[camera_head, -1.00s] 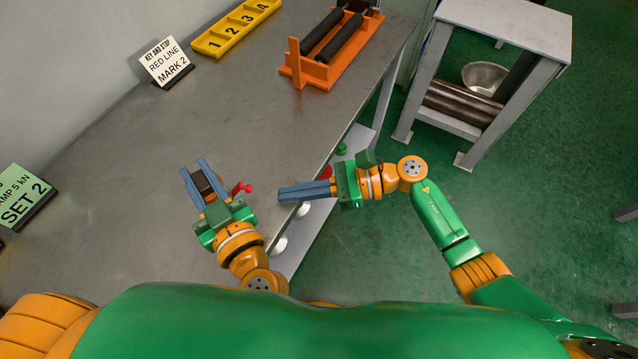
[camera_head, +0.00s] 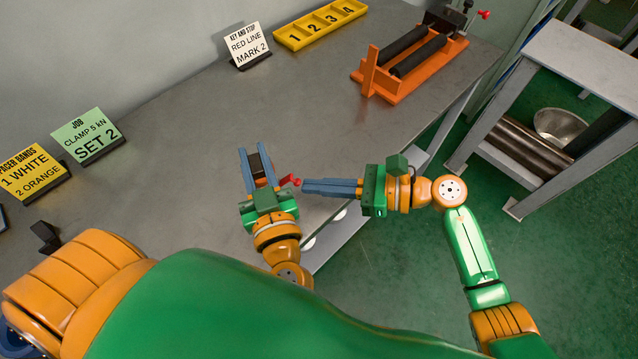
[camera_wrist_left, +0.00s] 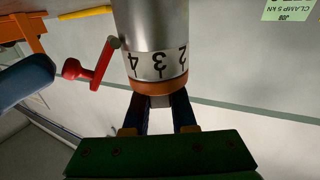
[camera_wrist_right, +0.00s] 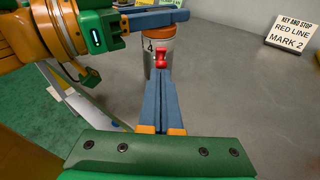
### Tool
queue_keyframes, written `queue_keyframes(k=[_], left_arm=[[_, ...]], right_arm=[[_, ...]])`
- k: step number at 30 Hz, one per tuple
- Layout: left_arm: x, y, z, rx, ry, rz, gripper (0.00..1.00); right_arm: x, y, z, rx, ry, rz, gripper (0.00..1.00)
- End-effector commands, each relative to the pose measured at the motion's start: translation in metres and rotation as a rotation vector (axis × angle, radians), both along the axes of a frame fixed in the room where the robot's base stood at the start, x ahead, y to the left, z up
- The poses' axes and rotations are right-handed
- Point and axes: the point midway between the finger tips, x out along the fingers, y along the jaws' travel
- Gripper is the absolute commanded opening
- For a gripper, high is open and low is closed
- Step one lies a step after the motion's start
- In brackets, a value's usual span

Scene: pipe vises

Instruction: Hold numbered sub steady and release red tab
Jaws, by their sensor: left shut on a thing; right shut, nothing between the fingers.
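My left gripper (camera_head: 256,160) is shut on the numbered sub (camera_wrist_left: 157,63) above the bench's front edge. The sub is a grey metal cylinder with an orange ring and a pale band showing 2, 3 and 4. In the head view the fingers hide most of it. The red tab (camera_wrist_left: 88,68) is a small arm with a red knob on the sub's side; it also shows in the right wrist view (camera_wrist_right: 160,58). My right gripper (camera_head: 304,187) is shut and empty, its fingertips right beside the red knob. I cannot tell whether they touch it.
On the grey bench (camera_head: 190,130) stand a "RED LINE MARK 2" sign (camera_head: 249,45), a "SET 2" sign (camera_head: 87,137), a yellow numbered tray (camera_head: 320,24) and an orange roller stand (camera_head: 413,65). A grey shelf table (camera_head: 580,65) stands right. The bench's middle is clear.

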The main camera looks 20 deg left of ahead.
Motion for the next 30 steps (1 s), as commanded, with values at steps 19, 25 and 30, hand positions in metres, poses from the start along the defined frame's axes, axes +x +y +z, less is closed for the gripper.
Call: queue_keyframes(k=[19, 25, 30], left_arm=[[0.000, 0.000, -0.002, -0.002, 0.004, -0.001, 0.00], [0.000, 0.000, -0.002, -0.002, 0.004, -0.001, 0.00], [0.000, 0.000, -0.002, -0.002, 0.004, -0.001, 0.00]], right_arm=[[-0.001, 0.002, 0.011, -0.140, -0.038, 0.001, 0.00], [-0.002, 0.005, 0.019, -0.180, -0.047, -0.004, 0.00], [-0.003, 0.010, 0.027, -0.178, -0.047, -0.003, 0.00]])
